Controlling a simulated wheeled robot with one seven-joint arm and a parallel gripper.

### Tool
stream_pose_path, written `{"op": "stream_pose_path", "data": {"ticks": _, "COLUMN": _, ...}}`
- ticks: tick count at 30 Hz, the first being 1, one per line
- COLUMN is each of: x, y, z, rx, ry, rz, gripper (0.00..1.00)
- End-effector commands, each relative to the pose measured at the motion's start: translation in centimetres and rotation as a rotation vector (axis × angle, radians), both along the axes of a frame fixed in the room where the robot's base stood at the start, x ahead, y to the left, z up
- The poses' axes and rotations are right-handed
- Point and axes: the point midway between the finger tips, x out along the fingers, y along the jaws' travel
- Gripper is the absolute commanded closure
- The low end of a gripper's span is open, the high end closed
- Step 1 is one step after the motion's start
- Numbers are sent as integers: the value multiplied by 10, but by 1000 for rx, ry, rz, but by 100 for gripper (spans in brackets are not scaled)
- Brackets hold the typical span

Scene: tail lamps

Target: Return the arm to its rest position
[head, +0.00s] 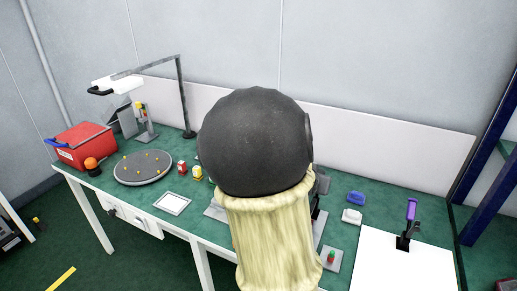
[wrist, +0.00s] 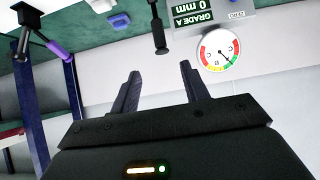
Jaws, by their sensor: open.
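My gripper (wrist: 160,88) shows in the wrist view with its two dark fingers apart and nothing between them. It is open. Beyond the fingers is a pale wall, with a round dial gauge (wrist: 219,48) at upper right. The wrist view is tilted, with the green bench top (wrist: 110,28) along its upper edge. In the head view my arm, dark and rounded above a pale yellow sleeve, rises in front of the middle of the bench (head: 405,208) and hides that part. The gripper itself cannot be made out in the head view.
On the bench, a red box (head: 82,146), a grey round plate (head: 143,168) and a lamp on a post (head: 185,100) stand at left. A blue item (head: 356,198), a white item (head: 351,216) and a purple-handled tool (head: 411,210) are at right. A blue rack post (head: 490,170) borders the right side.

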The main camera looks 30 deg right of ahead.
Motion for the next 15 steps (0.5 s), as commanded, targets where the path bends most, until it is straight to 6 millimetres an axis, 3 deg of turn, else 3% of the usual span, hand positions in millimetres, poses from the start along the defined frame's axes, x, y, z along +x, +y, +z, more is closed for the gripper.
{"op": "stream_pose_path", "data": {"ticks": 8, "x": 3, "y": 8, "z": -2, "rx": 20, "ry": 12, "rz": 22, "gripper": 55}}
{"op": "stream_pose_path", "data": {"ticks": 11, "x": 9, "y": 28, "z": -6, "rx": 68, "ry": 41, "rz": 79, "gripper": 55}}
{"op": "stream_pose_path", "data": {"ticks": 15, "x": 19, "y": 81, "z": -14, "rx": 172, "ry": 117, "rz": 221, "gripper": 55}}
